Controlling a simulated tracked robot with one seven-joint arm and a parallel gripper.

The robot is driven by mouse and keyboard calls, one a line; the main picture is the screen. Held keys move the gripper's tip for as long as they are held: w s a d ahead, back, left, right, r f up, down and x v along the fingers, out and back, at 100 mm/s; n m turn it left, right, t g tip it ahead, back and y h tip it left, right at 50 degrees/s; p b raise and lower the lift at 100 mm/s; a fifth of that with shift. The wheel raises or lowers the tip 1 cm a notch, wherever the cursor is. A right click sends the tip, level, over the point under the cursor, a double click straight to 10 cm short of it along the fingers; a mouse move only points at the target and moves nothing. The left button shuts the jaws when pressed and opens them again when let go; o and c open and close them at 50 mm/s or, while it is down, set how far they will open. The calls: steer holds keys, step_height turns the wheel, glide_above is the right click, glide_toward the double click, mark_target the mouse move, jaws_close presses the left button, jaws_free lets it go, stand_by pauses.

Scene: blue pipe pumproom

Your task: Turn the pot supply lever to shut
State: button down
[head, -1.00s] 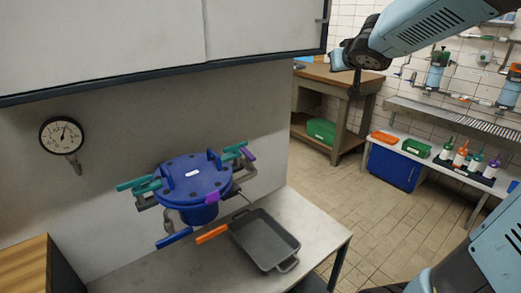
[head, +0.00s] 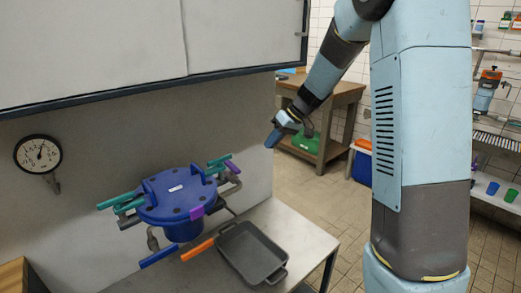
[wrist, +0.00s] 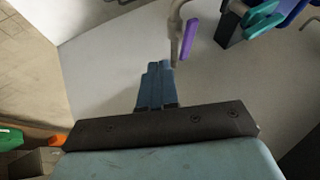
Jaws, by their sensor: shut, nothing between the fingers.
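A blue lidded pot (head: 180,200) stands on pipes at the back of the metal table. Around it are teal levers on the left (head: 118,200) and right (head: 217,163), a purple lever at upper right (head: 232,167), a small purple piece in front (head: 197,212), a blue lever (head: 159,256) and an orange lever (head: 197,250). No label tells which is the supply lever. My gripper (head: 274,138) is shut and empty, in the air right of the pot. In the wrist view my gripper (wrist: 159,68) points toward the purple lever (wrist: 190,42), apart from it.
A dark tray (head: 252,252) lies on the table (head: 300,240) right of the orange lever. A pale cabinet (head: 90,35) hangs over the pot. A gauge (head: 38,153) is on the wall at left. A wooden bench (head: 345,95) stands behind my gripper.

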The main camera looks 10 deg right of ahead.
mark_target(232, 170)
steer(key=a+f, duration=0.7)
steer(key=a, duration=0.2)
steer(key=shift+s, duration=0.4)
steer(key=shift+d+m, duration=0.15)
steer(key=shift+m, duration=0.15)
